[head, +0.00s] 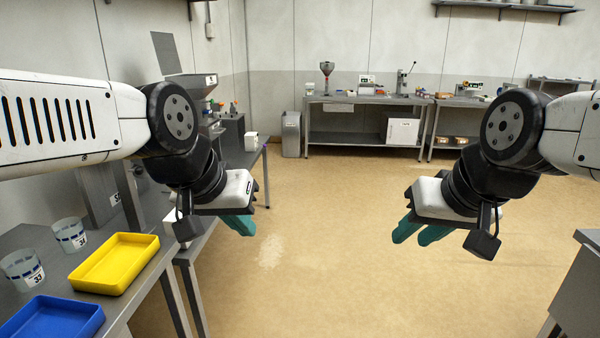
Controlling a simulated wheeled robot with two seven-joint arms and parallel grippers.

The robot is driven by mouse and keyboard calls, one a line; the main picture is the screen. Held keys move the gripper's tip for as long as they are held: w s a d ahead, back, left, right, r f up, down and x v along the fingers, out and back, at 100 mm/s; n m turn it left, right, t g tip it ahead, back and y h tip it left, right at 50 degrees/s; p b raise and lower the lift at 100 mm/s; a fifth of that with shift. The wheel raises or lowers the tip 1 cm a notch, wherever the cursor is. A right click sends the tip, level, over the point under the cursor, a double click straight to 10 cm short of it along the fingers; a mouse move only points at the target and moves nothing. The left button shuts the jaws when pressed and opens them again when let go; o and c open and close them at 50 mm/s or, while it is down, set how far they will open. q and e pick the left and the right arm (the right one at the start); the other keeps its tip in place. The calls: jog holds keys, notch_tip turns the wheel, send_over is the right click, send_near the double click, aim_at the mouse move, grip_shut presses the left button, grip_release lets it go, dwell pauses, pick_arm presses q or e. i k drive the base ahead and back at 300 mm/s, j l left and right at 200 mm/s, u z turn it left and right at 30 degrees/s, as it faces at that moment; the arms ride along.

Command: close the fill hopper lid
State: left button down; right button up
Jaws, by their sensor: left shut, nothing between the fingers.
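The fill hopper (193,86) is a grey metal funnel on a machine at the back left, beside the wall. A flat grey panel that looks like its lid (166,53) stands steeply tilted up above and behind the hopper, so the lid is raised. My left gripper (239,225) hangs in front of the left bench, pointing down, with its teal fingers together and empty. It is well short of the hopper and apart from the lid. My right gripper (412,236) is over bare floor at the right, its two teal fingers slightly apart and empty.
The left bench holds a yellow tray (116,262), a blue tray (55,320) and clear cups (70,235). A grey bin (291,134) and a back bench (365,101) stand along the far wall. A grey cabinet (578,285) is at right. The middle floor is clear.

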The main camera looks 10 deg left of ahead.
aim_at(164, 44)
jog(key=i, duration=2.1)
